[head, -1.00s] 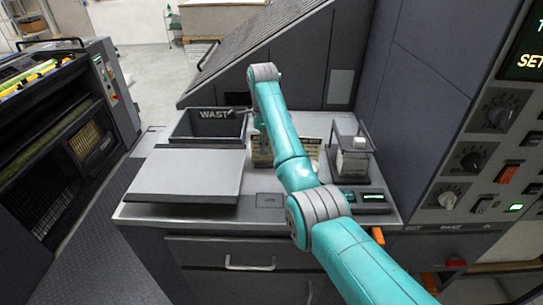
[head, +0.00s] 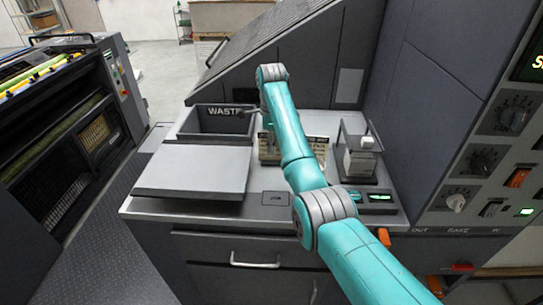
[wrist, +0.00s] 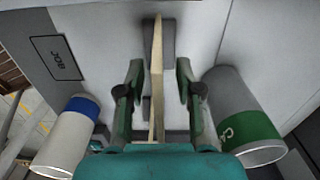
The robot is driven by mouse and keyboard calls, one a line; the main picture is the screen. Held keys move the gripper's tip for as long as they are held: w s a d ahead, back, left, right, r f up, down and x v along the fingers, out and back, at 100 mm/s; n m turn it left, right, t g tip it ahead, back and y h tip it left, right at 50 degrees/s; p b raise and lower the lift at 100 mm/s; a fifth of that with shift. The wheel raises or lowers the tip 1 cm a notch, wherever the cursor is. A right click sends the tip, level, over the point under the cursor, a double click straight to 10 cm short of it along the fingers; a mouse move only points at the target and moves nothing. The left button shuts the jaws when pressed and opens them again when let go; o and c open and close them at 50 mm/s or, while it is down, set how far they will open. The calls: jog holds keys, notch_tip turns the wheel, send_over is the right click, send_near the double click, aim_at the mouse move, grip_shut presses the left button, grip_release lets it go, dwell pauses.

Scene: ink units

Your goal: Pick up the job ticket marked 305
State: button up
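In the wrist view a thin cream card (wrist: 157,55) stands edge-on between the fingers of my gripper (wrist: 158,92). The fingers are open, with a gap on each side of the card. Its face is turned away, so no number can be read. A dark grey block (wrist: 168,42) is beside the card. In the head view a row of cream cards (head: 318,148) stands on the console top, partly hidden by my arm. Their small marks are not legible, so I cannot tell which is 305. My gripper (head: 268,128) is small and partly hidden there.
In the wrist view a white can with a blue band (wrist: 72,135) and a grey can with a green band (wrist: 243,115) flank my gripper. A "JOB" plate (wrist: 58,58) lies left.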

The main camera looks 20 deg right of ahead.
grip_shut()
jog(key=shift+r, duration=0.15)
